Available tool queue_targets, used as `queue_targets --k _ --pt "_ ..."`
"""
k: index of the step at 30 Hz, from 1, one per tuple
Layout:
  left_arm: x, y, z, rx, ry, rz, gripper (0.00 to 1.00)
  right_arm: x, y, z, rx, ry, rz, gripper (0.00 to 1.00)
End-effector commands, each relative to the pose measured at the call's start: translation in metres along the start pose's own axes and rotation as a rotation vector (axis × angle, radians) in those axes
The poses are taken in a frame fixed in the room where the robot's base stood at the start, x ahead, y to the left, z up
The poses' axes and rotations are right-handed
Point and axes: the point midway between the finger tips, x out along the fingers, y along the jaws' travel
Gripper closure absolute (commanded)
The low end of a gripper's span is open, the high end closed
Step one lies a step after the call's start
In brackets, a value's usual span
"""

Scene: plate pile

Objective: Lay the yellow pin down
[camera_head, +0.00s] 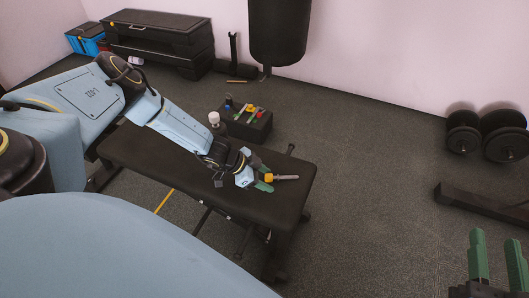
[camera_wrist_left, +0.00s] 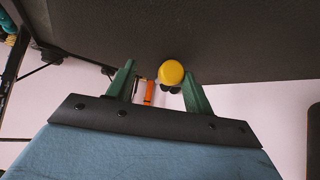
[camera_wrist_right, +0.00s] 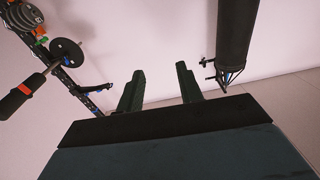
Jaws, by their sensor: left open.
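The yellow pin (camera_head: 270,178) has a yellow head and a grey shaft. In the head view it lies level over the right end of the black bench (camera_head: 180,160), shaft pointing right. My left gripper (camera_head: 266,178) is open, with its green fingers on either side of the yellow head. In the left wrist view the round yellow head (camera_wrist_left: 171,72) faces the camera between the fingertips, closer to the right-hand finger; the shaft is hidden behind it. I cannot tell whether the pin touches the bench. My right gripper (camera_head: 495,240) is open and empty at the bottom right.
A dark box (camera_head: 246,126) holding several coloured items stands on the floor behind the bench, with a white-topped item (camera_head: 214,118) beside it. A punching bag (camera_head: 284,30) hangs behind. Dumbbells (camera_head: 485,135) stand at the right.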

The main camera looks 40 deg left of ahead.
Motion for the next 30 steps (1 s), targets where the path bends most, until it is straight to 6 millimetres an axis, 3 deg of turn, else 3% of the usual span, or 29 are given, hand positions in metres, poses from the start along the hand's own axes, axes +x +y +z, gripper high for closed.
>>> queue_targets --k 7,14,23,30 --pt "-0.005 0.0 0.0 -0.001 -0.001 0.0 0.48 -0.001 0.002 0.008 -0.002 -0.055 0.005 0.64" --pt "-0.022 0.0 -0.001 0.0 -0.001 0.0 0.48 -0.01 0.009 0.041 -0.007 -0.268 0.023 0.64" --pt "-0.046 0.0 -0.001 0.0 0.0 0.0 0.48 -0.04 0.02 0.087 -0.009 -0.594 0.052 0.64" --pt "-0.065 0.0 -0.001 -0.001 0.0 -0.001 0.48 -0.076 0.028 0.117 -0.004 -0.852 0.076 0.64"
